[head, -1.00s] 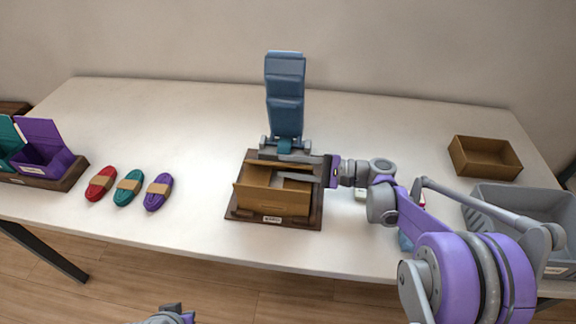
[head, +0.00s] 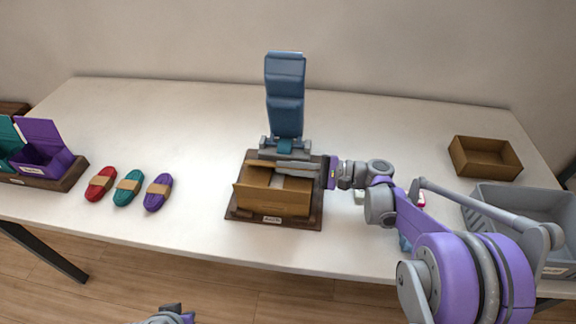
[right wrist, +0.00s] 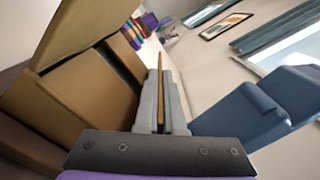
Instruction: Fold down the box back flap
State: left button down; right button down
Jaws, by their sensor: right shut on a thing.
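The brown cardboard box (head: 272,200) sits on a dark base on the table, its front panel facing me. Its back flap (head: 262,164) stands as a thin strip along the rear edge. My right gripper (head: 292,169) reaches in from the right and is shut on this flap. In the right wrist view, the flap (right wrist: 161,82) shows edge-on between the two grey fingers (right wrist: 161,105), with the open box (right wrist: 85,95) to the left. Part of my left gripper (head: 170,315) shows at the bottom edge; its fingers cannot be made out.
A blue upright stand (head: 286,95) rises right behind the box. A brown tray (head: 485,158) and a grey bin (head: 540,210) are at the right. The back left of the table is clear.

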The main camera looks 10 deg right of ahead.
jog(key=shift+s+a+f+n, duration=0.15)
jog(key=shift+f+n, duration=0.1)
jog(key=shift+n, duration=0.3)
jog(key=shift+s+d+f+n, duration=0.1)
jog(key=shift+f+n, duration=0.1)
jog(key=shift+n, duration=0.35)
jog(key=c, duration=1)
grip_release()
